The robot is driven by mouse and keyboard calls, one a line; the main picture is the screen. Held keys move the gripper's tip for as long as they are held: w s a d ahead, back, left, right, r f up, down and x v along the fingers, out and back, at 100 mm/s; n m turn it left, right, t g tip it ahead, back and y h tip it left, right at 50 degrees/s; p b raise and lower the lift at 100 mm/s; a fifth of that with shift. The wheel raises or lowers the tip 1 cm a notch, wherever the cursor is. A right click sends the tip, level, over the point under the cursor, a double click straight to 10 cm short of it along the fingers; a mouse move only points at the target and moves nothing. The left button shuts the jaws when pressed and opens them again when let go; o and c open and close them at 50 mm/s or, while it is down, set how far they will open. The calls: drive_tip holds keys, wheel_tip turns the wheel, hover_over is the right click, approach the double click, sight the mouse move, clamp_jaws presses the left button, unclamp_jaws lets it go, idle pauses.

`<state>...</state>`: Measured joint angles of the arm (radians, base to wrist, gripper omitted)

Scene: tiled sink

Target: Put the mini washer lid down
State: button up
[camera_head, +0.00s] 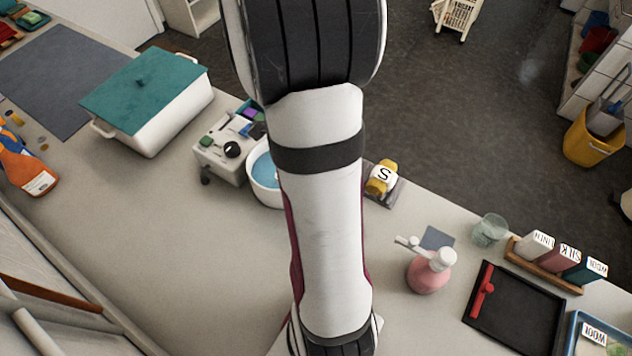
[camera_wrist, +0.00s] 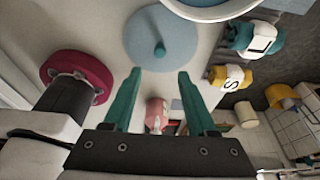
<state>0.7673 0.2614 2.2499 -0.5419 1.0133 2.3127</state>
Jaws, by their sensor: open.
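The lid (camera_wrist: 145,32), a round blue-grey disc with a small knob (camera_wrist: 160,49), appears to lie flat on the counter in the wrist view, knob up. My arm hides it in the head view. My gripper (camera_wrist: 159,72) is open, its two teal fingers apart and nothing between the tips. The knob shows just beyond the gap between the tips. The mini washer (camera_head: 223,157) is a white box with a dial, beside a white round tub (camera_head: 263,185) with blue inside, partly hidden by my arm. A white rim with blue inside (camera_wrist: 211,17) shows above the lid in the wrist view.
A pink pump bottle (camera_head: 429,273) and a black tray (camera_head: 520,318) are right of my arm. A teal-lidded white box (camera_head: 168,113) is left; the counter between is clear.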

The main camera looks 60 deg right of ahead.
drive_tip(key=w+a+r+n+t, duration=0.25)
drive_tip(key=a+r+n, duration=0.45)
drive_tip(key=a+n, duration=0.35)
drive_tip(key=s+a+r+n+y, duration=0.1)
drive_tip(key=s+a+n, duration=0.1)
drive_tip(key=a+n, duration=0.4)
drive_tip(key=s+a+r+n, duration=0.2)
drive_tip(key=a+n, duration=0.5)
drive_tip(key=n, duration=0.7)
drive_tip(key=shift+s+a+t+y, duration=0.2)
drive_tip(key=shift+a+t+y, duration=0.05)
drive_tip(key=shift+t+y, duration=0.15)
